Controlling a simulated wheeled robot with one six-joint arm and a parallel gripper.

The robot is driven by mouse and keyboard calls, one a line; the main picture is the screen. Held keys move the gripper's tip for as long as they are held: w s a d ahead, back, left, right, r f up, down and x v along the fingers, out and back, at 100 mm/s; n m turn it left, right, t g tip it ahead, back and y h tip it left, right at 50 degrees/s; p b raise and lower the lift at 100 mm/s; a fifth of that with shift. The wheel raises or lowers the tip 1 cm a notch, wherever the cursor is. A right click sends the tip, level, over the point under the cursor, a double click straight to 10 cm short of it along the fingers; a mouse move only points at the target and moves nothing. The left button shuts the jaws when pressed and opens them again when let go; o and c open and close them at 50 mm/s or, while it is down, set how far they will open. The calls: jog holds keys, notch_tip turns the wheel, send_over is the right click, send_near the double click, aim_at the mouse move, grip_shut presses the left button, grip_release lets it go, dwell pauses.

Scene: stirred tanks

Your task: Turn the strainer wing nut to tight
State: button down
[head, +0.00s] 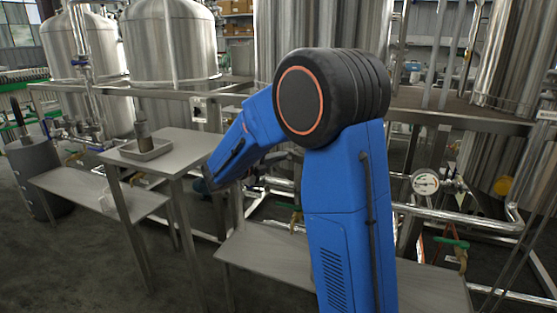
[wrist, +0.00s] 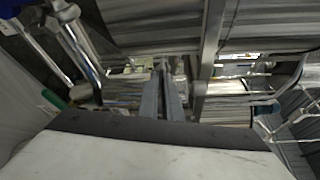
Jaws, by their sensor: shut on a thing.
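In the wrist view, my gripper (wrist: 164,70) reaches ahead with its two grey fingers close together at the tips. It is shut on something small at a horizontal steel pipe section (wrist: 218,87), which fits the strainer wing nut. The nut itself is hidden by the fingers, so its angle cannot be told. In the head view, my blue arm bends down to the left in front of the low pipework, and my gripper is mostly hidden behind it.
A steel table (head: 190,146) with a grey tray (head: 146,149) stands left of my arm. A low shelf (head: 262,252) lies below the pipework. A pressure gauge (head: 425,182) and a green-handled valve (head: 452,242) are at the right. In the wrist view, pipes and frame bars crowd both sides.

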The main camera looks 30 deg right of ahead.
jog(key=shift+s+d+r+m+t+y, duration=0.15)
jog(key=shift+m+t+y, duration=0.6)
jog(key=shift+m, duration=1)
jog(key=shift+s+d+r+m+t+y, duration=0.1)
jog(key=shift+m+t+y, duration=0.3)
jog(key=shift+m+y, duration=1.05)
jog(key=shift+s+d+r+m+t+y, duration=0.15)
jog(key=shift+m+t+y, duration=0.4)
jog(key=shift+m, duration=1.55)
jog(key=c, duration=1.9)
grip_release()
jog(key=shift+c, duration=0.2)
